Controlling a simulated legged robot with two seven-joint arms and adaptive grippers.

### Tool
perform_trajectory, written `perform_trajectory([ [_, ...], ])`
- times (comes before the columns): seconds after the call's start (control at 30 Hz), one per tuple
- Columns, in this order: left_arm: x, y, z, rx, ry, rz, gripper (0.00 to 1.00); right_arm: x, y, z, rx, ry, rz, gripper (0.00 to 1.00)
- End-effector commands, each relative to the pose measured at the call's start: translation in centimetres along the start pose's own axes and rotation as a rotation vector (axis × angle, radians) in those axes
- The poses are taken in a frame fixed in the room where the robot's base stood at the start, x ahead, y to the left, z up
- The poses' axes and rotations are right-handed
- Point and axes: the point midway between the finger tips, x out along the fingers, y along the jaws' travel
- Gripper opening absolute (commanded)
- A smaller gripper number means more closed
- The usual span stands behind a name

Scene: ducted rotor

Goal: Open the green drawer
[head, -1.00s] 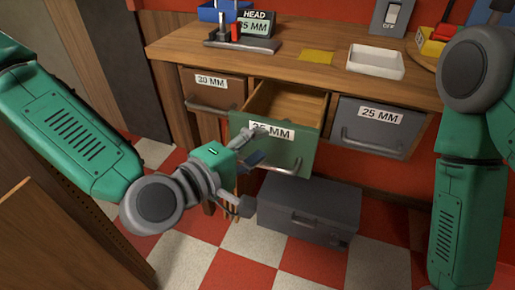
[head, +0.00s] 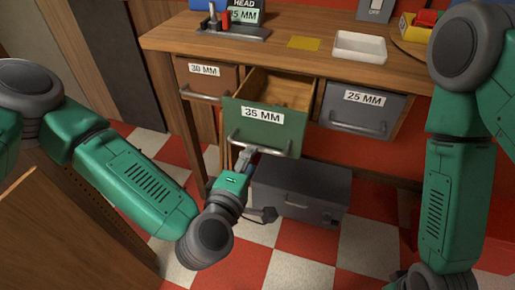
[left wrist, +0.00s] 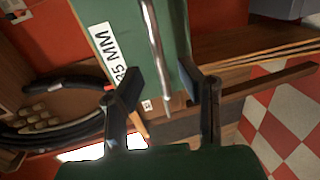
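The green drawer (head: 279,138), labelled 35 MM, stands pulled out from the wooden workbench, and its inside shows. Its grey bar handle (head: 263,140) runs across the front. My left gripper (head: 250,165) is just below the drawer front, near the handle's lower left part. In the left wrist view the green drawer front (left wrist: 162,45) is close, and the handle (left wrist: 151,35) reaches down between the two spread fingers of my left gripper (left wrist: 160,85). The fingers are apart, and I see no clear grip on the bar. My right arm is at the right; its gripper is not visible.
A brown 30 MM drawer (head: 208,83) and a grey 25 MM drawer (head: 362,110) flank the green one, both looking shut. A grey toolbox (head: 300,190) sits on the checkered floor below. A white tray (head: 360,47) lies on the bench top.

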Motion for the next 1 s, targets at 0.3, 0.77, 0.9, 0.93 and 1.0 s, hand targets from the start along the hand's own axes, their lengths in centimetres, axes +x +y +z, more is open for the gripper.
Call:
perform_trajectory([
  [0.3, 5.0, 0.0, 0.0, 0.000, 0.000, 0.002, 0.33, 0.9, 0.0, 0.1, 0.000, 0.000, 0.000, 0.40],
  [0.77, 5.8, 0.1, 0.1, -0.001, -0.002, 0.001, 0.18, 0.9, 0.0, 0.1, 0.000, 0.000, 0.000, 0.40],
  [0.9, 5.8, 0.1, 0.0, -0.001, -0.002, 0.000, 0.00, 0.9, 0.0, 0.1, 0.000, 0.000, 0.000, 0.40],
  [0.93, 5.8, 0.1, 0.0, -0.001, -0.002, 0.000, 0.00, 0.9, 0.0, 0.1, 0.000, 0.000, 0.000, 0.40],
  [1.0, 5.8, 0.0, 0.0, -0.001, -0.002, 0.000, 0.00, 0.9, 0.0, 0.1, 0.000, 0.000, 0.000, 0.40],
])
